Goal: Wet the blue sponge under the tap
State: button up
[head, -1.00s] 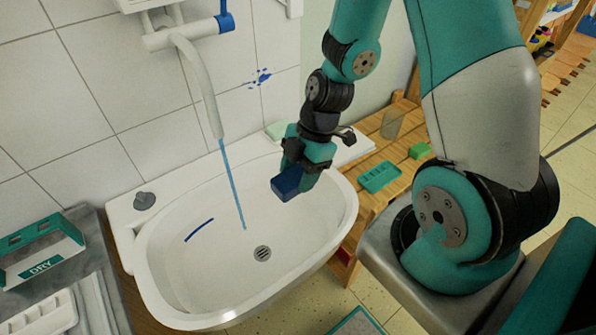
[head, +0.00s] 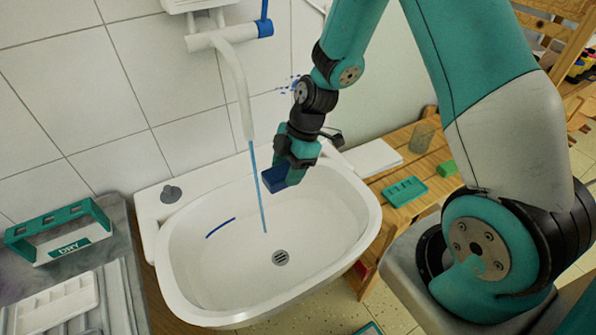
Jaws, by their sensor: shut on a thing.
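My gripper (head: 292,178) is shut on the blue sponge (head: 275,181) and holds it over the white sink basin (head: 190,275). The sponge is close to the right side of the water stream (head: 258,185); I cannot tell whether it touches the water. The white tap (head: 240,90) bends down from the wall with its water running. The stream falls into the basin left of the drain (head: 281,258). My arm hides part of the wall and the sink's back right edge.
A teal and white holder marked DRY (head: 62,240) and a white tray (head: 60,305) stand on the left counter. A wooden bench (head: 440,145) on the right bears a teal tray (head: 404,191), a green block (head: 446,167) and a clear cup (head: 421,138). A blue streak marks the basin.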

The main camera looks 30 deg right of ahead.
jog(key=shift+w+a+f+b, duration=0.15)
jog(key=shift+w+a, duration=0.15)
jog(key=shift+w, duration=0.4)
jog(key=shift+w+a+f+b, duration=0.15)
jog(key=shift+w+a, duration=0.15)
jog(key=shift+w, duration=0.35)
jog(key=shift+w+a+f+b, duration=0.15)
jog(key=shift+w+a, duration=0.15)
jog(key=shift+w, duration=0.4)
jog(key=shift+s, duration=0.15)
jog(key=s+d, duration=0.3)
jog(key=s, duration=0.4)
jog(key=shift+d+b, duration=0.15)
jog(key=shift+b, duration=0.3)
jog(key=s+d+r+p, duration=0.2)
jog(key=s+r, duration=0.2)
jog(key=shift+s, duration=0.3)
dwell(0.9)
